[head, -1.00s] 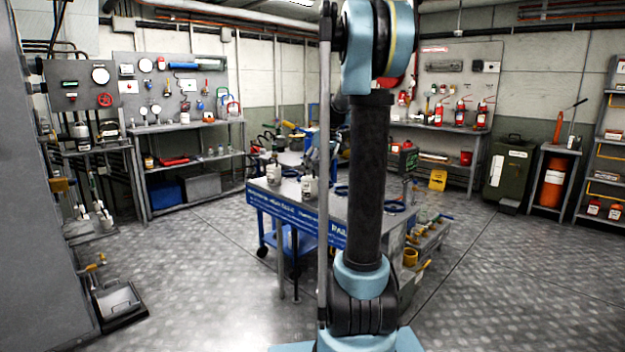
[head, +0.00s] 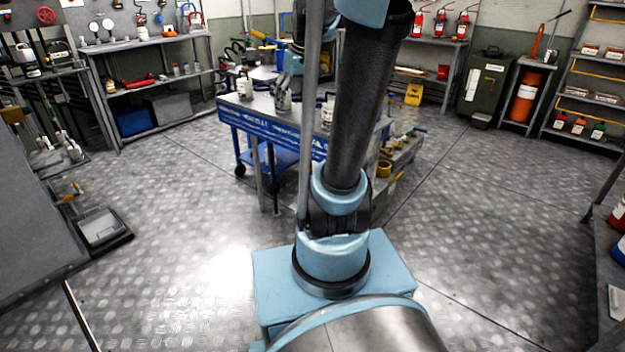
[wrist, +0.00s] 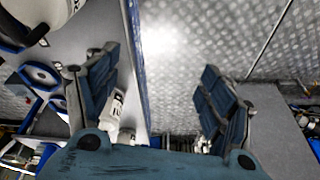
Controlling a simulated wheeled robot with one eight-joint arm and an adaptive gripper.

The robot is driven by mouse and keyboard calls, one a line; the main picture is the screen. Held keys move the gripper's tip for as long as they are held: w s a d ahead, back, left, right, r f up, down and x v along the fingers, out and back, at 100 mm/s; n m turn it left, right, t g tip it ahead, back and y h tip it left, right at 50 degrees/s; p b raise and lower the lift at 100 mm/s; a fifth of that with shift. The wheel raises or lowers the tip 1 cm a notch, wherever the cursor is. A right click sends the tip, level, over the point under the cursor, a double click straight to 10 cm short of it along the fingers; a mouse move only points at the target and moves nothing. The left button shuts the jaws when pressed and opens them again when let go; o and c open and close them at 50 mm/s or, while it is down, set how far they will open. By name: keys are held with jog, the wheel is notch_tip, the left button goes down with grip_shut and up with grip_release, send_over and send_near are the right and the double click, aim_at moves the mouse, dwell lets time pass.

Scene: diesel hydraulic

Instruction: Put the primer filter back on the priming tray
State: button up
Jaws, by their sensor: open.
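My gripper (wrist: 160,90) is open in the wrist view, with a blue-grey finger on each side and nothing between them. A white canister with dark lettering (wrist: 116,104) shows beside the left finger, partly hidden by it. Another white round body (wrist: 40,14) is cut off at the top left. I cannot tell which is the primer filter. I cannot identify the priming tray; a blue ringed holder (wrist: 42,76) shows in the wrist view.
A low dark tray (head: 102,228) lies on the floor at left. A yellow sign (head: 414,94) and green cabinet (head: 484,80) stand behind. Shelving (head: 150,90) lines the left wall. The floor at front left is open.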

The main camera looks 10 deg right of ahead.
jog(key=s+f+m, duration=0.2)
jog(key=s+f, duration=0.6)
jog(key=s, duration=0.3)
jog(key=s+f+m+h, duration=0.1)
jog(key=s+f+m, duration=0.1)
jog(key=s+f, duration=0.6)
jog(key=s, duration=0.4)
jog(key=shift+s+d+f+g+h, duration=0.15)
jog(key=shift+d+f+g+h, duration=0.15)
jog(key=shift+d+g, duration=0.1)
